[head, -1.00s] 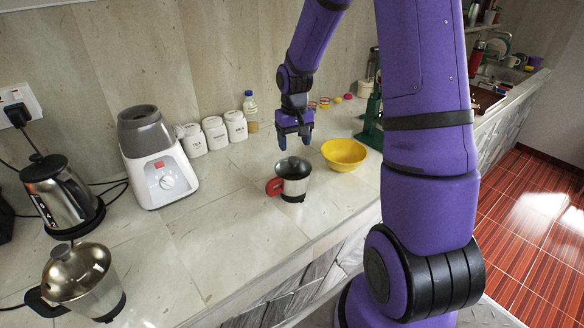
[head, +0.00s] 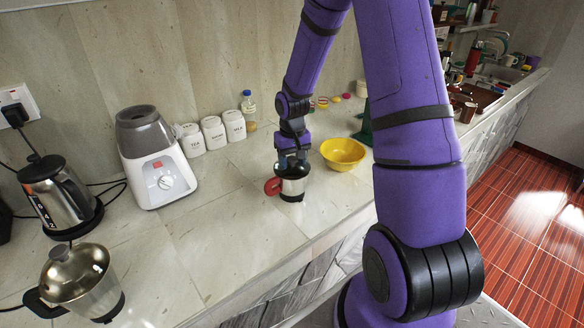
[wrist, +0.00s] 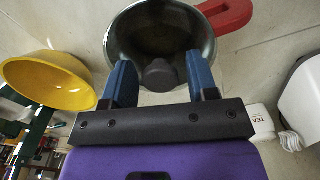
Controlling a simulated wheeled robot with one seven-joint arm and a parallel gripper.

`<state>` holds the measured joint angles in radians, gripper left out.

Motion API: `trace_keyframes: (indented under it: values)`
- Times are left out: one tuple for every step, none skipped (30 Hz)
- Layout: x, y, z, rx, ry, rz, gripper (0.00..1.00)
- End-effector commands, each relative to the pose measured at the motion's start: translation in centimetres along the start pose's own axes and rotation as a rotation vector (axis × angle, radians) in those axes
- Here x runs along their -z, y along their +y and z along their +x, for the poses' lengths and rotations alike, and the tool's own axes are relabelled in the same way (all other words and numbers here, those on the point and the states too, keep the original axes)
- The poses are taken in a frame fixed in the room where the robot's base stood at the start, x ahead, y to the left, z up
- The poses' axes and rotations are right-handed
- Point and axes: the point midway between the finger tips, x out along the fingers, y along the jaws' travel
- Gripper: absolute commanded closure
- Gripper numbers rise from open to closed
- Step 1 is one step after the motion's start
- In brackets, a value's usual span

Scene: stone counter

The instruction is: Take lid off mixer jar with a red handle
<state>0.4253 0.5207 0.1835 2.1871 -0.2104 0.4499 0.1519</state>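The mixer jar with a red handle (head: 292,194) stands upright on the counter, its handle (head: 272,187) pointing left. In the wrist view its round metal rim (wrist: 207,38) and red handle (wrist: 232,15) show. The lid (wrist: 150,25) sits on the jar and has a dark grey knob (wrist: 160,76). My gripper (head: 292,156) points down over the lid. In the wrist view its two blue fingers are apart, with the knob between them (wrist: 159,65). I see gaps beside the knob, so the gripper looks open; finger depth is hard to judge.
A yellow bowl (head: 343,153) stands close to the right of the jar. The white mixer base (head: 158,172), white canisters (head: 214,132) and a bottle (head: 249,108) stand behind. Another lidded jar (head: 88,285) and a kettle (head: 58,195) are left. The counter left of the jar is clear.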

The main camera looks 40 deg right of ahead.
Motion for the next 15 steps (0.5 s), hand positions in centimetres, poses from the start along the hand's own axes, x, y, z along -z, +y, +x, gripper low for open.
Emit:
trace_keyframes:
  values:
    - [0.01, 0.00, -0.01, 0.000, 0.000, 0.000, 0.58]
    - [0.00, 0.01, -0.01, 0.000, 0.000, 0.000, 0.65]
    - [0.01, 0.01, -0.02, 0.000, 0.000, 0.000, 0.74]
    - [0.01, 0.01, -0.02, 0.000, 0.000, 0.000, 0.81]
    - [0.01, 0.01, -0.02, 0.000, 0.000, 0.000, 0.88]
    - [0.01, 0.01, -0.02, 0.000, 0.000, 0.000, 0.89]
    - [0.01, 0.01, -0.02, 0.000, 0.000, 0.000, 0.89]
    - [0.01, 0.01, -0.02, 0.000, 0.000, 0.000, 0.89]
    - [0.01, 0.01, -0.02, 0.000, 0.000, 0.000, 0.89]
    - [0.01, 0.01, -0.03, 0.000, 0.000, 0.000, 0.89]
    - [0.01, 0.01, -0.03, 0.000, 0.000, 0.000, 0.89]
    - [0.02, 0.01, -0.04, 0.000, 0.000, 0.000, 0.89]
    - [0.02, 0.01, -0.06, 0.000, 0.000, 0.000, 0.89]
    - [0.02, 0.01, -0.09, 0.000, 0.001, 0.000, 0.89]
    - [0.03, 0.01, -0.18, 0.000, 0.001, 0.000, 0.89]
